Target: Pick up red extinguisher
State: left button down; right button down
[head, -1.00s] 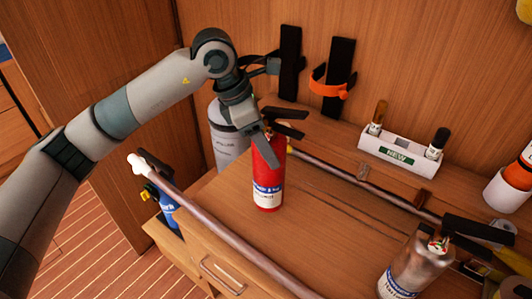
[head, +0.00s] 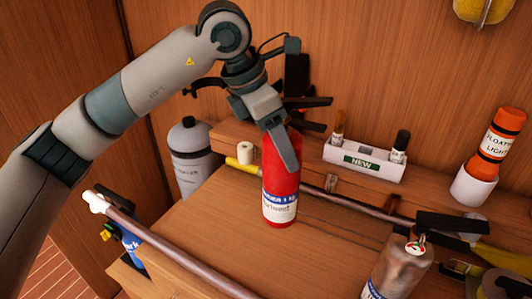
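The red extinguisher (head: 281,190) stands upright on the wooden bench top (head: 220,225) in the middle of the head view. It has a white and blue label and a black handle at the top. My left gripper (head: 284,150) reaches it from above and the left. One grey finger lies across the front of its upper body, and the other finger is hidden. I cannot tell whether the fingers press on it. My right gripper is not in view.
A silver extinguisher (head: 392,268) stands at the front right. A long pole (head: 170,245) runs along the bench's left front, and another lies behind the red extinguisher. A white "NEW" holder (head: 362,162), an orange floating light (head: 497,140) and a grey cylinder (head: 195,160) stand around.

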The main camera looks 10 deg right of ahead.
pick_arm(q)
jog(key=shift+s+d+r, duration=0.1)
jog(key=shift+d+r, duration=0.3)
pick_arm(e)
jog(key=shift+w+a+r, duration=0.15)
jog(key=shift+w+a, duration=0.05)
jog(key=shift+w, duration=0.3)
